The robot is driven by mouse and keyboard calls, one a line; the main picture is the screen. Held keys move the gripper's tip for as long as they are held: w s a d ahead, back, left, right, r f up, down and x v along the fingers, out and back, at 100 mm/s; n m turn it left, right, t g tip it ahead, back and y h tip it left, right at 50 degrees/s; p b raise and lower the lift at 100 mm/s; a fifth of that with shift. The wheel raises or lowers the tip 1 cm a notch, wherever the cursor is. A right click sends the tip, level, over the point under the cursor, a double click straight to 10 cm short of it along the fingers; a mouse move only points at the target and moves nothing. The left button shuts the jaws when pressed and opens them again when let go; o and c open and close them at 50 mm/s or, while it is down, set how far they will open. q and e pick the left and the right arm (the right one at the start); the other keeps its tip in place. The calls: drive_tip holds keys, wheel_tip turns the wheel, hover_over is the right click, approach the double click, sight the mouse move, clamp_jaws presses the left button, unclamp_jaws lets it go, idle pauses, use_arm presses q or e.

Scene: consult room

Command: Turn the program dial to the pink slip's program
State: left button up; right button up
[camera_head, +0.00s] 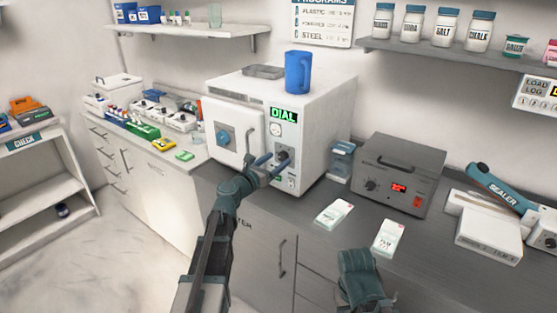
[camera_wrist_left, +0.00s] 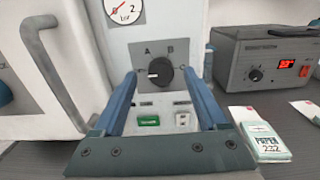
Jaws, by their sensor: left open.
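The black program dial (camera_wrist_left: 160,72) is on a grey plate marked A and B on the white sterilizer (camera_head: 322,105). The dial's white mark points left. My left gripper (camera_head: 273,163) is open, with its blue fingers on either side of the dial in the left wrist view (camera_wrist_left: 160,84); I cannot tell whether they touch it. A green display above reads DIAL (camera_head: 284,115). The programs chart (camera_head: 322,20) hangs on the wall, partly cut off. No pink slip can be made out clearly. My right gripper (camera_head: 362,278) is low at the front, its jaws unclear.
The sterilizer's door handle (camera_head: 249,146) stands left of my left gripper. A blue jug (camera_head: 298,72) stands on top. Two white packets (camera_head: 334,212) (camera_head: 387,237) lie on the dark counter. A grey heater box (camera_head: 399,175) and a sealer (camera_head: 497,186) stand to the right.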

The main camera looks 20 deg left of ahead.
use_arm(q)
drive_tip(key=shift+x, duration=0.8)
clamp_jaws()
